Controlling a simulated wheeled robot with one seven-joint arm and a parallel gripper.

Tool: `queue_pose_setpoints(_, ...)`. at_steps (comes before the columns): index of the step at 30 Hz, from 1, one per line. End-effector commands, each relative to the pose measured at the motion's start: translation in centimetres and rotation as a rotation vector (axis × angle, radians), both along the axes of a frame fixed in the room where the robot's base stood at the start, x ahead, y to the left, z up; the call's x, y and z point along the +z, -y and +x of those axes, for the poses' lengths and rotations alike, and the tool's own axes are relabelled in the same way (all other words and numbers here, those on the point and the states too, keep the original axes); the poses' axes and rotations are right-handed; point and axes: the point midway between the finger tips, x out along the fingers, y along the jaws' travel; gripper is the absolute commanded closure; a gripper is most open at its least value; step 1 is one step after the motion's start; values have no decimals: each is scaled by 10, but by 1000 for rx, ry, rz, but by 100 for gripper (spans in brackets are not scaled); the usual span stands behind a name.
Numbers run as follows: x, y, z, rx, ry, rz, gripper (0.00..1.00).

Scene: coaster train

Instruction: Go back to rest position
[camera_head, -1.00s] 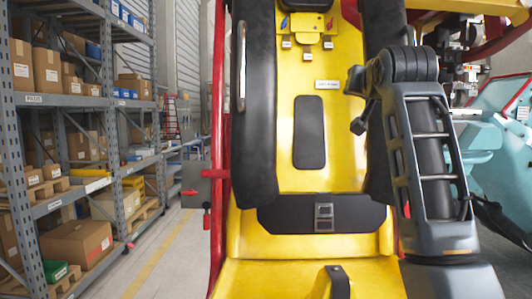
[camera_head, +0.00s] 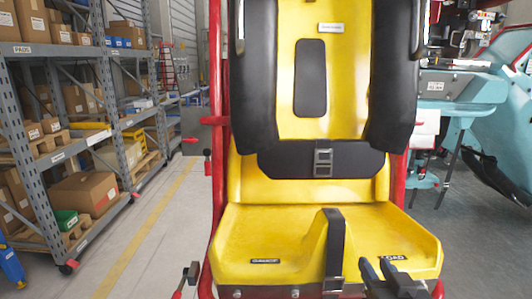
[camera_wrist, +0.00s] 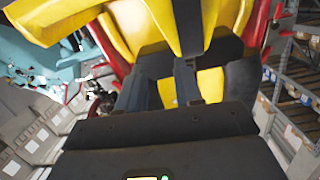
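My gripper (camera_head: 378,266) shows at the bottom of the head view, low in front of the right part of the yellow seat (camera_head: 275,240). In the wrist view its two dark fingers (camera_wrist: 160,88) stand apart with yellow seat surface visible between them, so it is open and empty. The seat has a black back pad (camera_head: 310,78), two thick black shoulder restraints (camera_head: 258,75), a dark lap belt with a buckle (camera_head: 323,160) and an upright black strap (camera_head: 335,240) at the front middle. Most of my arm is out of the head view.
Red frame bars (camera_head: 216,130) flank the seat. Grey shelving (camera_head: 40,140) with cardboard boxes (camera_head: 85,193) stands on the left, with a clear aisle and yellow floor line (camera_head: 150,235) between. Teal machinery (camera_head: 455,115) stands at the right.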

Motion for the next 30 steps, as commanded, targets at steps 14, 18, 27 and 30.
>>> queue_pose_setpoints(14, -78, 2, -192, 24, -58, -38, 65)
queue_pose_setpoints(18, -80, 2, -246, 28, -72, -46, 65)
queue_pose_setpoints(27, -61, 2, -353, 33, -103, -63, 65)
queue_pose_setpoints(30, -48, 3, -382, 34, -113, -70, 65)
